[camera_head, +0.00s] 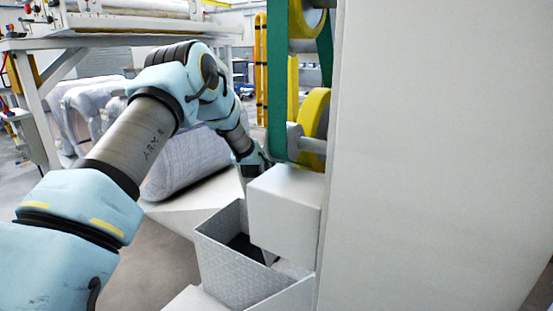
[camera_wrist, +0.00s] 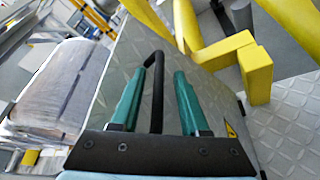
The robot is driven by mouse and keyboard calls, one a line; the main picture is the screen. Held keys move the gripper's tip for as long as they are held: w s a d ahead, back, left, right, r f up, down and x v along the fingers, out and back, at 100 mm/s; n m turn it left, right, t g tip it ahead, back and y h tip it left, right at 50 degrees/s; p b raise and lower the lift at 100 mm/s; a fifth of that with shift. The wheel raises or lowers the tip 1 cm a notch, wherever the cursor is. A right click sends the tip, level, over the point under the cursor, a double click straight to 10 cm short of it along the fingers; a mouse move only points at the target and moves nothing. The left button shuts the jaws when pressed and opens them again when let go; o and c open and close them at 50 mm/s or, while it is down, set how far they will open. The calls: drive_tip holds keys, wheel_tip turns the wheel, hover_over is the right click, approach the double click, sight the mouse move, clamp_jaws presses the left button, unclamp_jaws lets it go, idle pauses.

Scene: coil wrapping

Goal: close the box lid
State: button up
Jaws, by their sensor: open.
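In the wrist view, my gripper (camera_wrist: 160,71) is open, with its two green fingers apart. A black loop handle (camera_wrist: 155,95) stands between the fingers; I cannot tell whether they touch it. The handle is on a grey shiny panel (camera_wrist: 210,100) with a yellow warning sticker, which looks like the box lid. In the head view, my arm reaches to the middle, and the fingertips are hidden behind the machine. A grey textured box (camera_head: 225,275) with an open top is at the bottom centre. The lid's angle is unclear.
A white block (camera_head: 284,212) overhangs the textured box, below yellow rollers (camera_head: 314,120) and a green belt (camera_head: 277,85). A tall white panel (camera_head: 430,150) fills the right. A wrapped coil (camera_head: 185,165) lies behind my arm. Yellow bars (camera_wrist: 255,70) stand close at right in the wrist view.

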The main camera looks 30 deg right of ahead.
drive_tip(key=c, duration=0.7)
clamp_jaws()
drive_tip(key=shift+f, duration=0.1)
idle(0.6)
